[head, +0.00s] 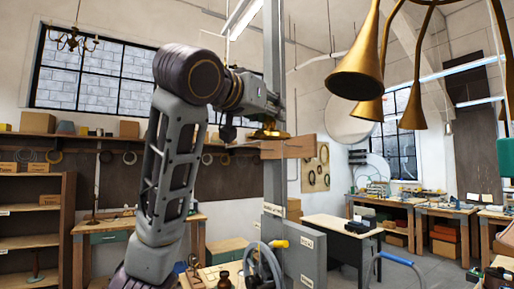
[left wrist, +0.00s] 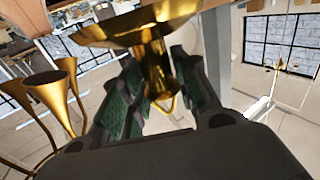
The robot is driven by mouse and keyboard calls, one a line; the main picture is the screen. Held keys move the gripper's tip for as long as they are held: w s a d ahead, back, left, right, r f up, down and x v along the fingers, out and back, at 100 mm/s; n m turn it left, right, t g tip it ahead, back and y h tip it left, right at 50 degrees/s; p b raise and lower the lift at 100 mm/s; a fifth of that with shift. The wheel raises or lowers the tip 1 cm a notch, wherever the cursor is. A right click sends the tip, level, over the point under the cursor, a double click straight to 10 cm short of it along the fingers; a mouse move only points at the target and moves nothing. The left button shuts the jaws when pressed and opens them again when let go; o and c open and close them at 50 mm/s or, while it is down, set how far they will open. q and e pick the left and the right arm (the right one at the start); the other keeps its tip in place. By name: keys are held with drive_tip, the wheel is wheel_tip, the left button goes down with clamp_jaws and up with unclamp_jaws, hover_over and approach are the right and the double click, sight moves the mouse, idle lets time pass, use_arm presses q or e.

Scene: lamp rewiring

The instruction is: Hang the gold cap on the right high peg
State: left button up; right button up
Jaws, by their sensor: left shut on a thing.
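The gold cap (head: 270,134) is a wide shallow dish with a narrower neck and a small loop. It also shows in the left wrist view (left wrist: 156,62), its neck between the green-padded fingers. My left gripper (head: 266,126) is shut on it; the gripper also shows in the left wrist view (left wrist: 158,82). In the head view the cap is at the top edge of a wooden board (head: 288,149) on a grey post. I cannot tell whether they touch. I cannot make out the right high peg. My right gripper is not in view.
A lamp with several gold horn shades (head: 357,68) hangs at the upper right, clear of my left gripper. The tall grey post (head: 274,60) stands close to the gripper. Workbenches (head: 445,212) line the right back, and a shelf unit (head: 35,228) stands at the left.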

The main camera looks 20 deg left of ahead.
use_arm(q)
drive_tip(key=shift+s+a+r+p, duration=0.95)
drive_tip(key=shift+a+r, duration=0.75)
drive_tip(key=shift+r, duration=4)
drive_tip(key=w+a+f, duration=0.2)
drive_tip(key=w+f, duration=0.1)
drive_tip(key=w, duration=0.2)
drive_tip(key=w+a+f+h, duration=0.1)
drive_tip(key=w+f, duration=0.2)
drive_tip(key=w, duration=0.2)
drive_tip(key=shift+w+a, duration=0.35)
drive_tip(key=shift+a, duration=0.05)
drive_tip(key=shift+o, duration=0.2)
drive_tip(key=w+f, duration=0.4)
drive_tip(key=f, duration=0.1)
drive_tip(key=shift+a+m+h, duration=0.3)
drive_tip(key=shift+m, duration=0.1)
wheel_tip(320, 180, down, 8)
drive_tip(key=w+a, duration=0.1)
drive_tip(key=w, duration=0.1)
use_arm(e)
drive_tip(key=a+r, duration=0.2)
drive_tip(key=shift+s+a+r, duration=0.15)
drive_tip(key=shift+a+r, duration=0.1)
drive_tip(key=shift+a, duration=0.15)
